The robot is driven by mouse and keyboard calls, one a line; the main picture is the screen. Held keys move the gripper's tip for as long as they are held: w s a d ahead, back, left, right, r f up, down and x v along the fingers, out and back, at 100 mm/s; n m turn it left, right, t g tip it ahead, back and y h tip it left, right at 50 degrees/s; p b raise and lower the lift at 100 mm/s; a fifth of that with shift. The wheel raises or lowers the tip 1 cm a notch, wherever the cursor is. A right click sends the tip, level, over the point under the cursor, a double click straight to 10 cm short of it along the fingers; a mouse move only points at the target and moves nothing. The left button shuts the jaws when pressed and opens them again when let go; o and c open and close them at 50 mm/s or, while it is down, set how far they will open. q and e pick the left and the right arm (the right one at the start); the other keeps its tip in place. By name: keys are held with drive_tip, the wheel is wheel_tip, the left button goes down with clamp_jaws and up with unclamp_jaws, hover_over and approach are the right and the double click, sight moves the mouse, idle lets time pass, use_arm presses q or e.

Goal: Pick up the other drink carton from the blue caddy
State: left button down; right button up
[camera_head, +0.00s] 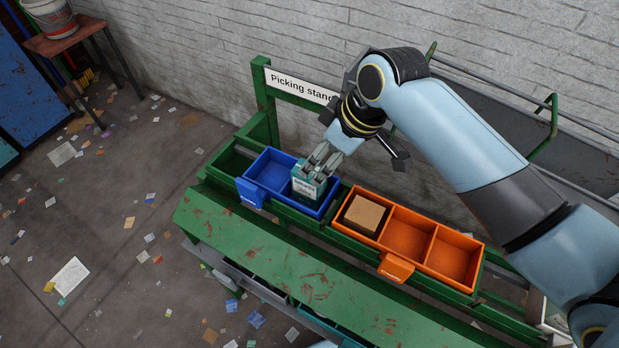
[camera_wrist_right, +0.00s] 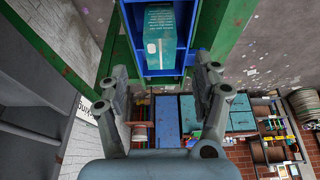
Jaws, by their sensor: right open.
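The blue caddy (camera_head: 250,193) sits on the green picking stand. One teal and white drink carton (camera_head: 306,187) is in its right compartment; the left compartment looks empty. My right gripper (camera_head: 321,160) is at the top of the carton, its fingers pointing down and partly covering it. In the right wrist view the open fingers of the right gripper (camera_wrist_right: 164,72) stand wide apart, with the carton (camera_wrist_right: 159,38) beyond their tips, between the walls of the blue caddy (camera_wrist_right: 161,72). I cannot tell whether the fingers touch it. My left gripper is out of view.
An orange caddy (camera_head: 396,268) with several compartments stands to the right; a brown cardboard box (camera_head: 365,214) is in its left one. The green shelf (camera_head: 290,268) in front is bare. A "Picking stand" sign (camera_head: 299,86) is behind. Paper scraps litter the floor.

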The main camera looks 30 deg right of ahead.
sight(309, 185)
drive_tip(key=shift+w+a+f, duration=0.2)
drive_tip(key=shift+f, duration=0.4)
drive_tip(key=shift+w+f, duration=0.2)
drive_tip(key=shift+f, duration=0.1)
drive_tip(key=x, duration=0.5)
drive_tip(key=shift+w+a+p, duration=0.1)
drive_tip(key=shift+a+p, duration=0.1)
drive_tip(key=shift+p, duration=0.15)
drive_tip(key=shift+f, duration=0.15)
drive_tip(key=shift+c, duration=0.6)
drive_tip(key=c, duration=0.7)
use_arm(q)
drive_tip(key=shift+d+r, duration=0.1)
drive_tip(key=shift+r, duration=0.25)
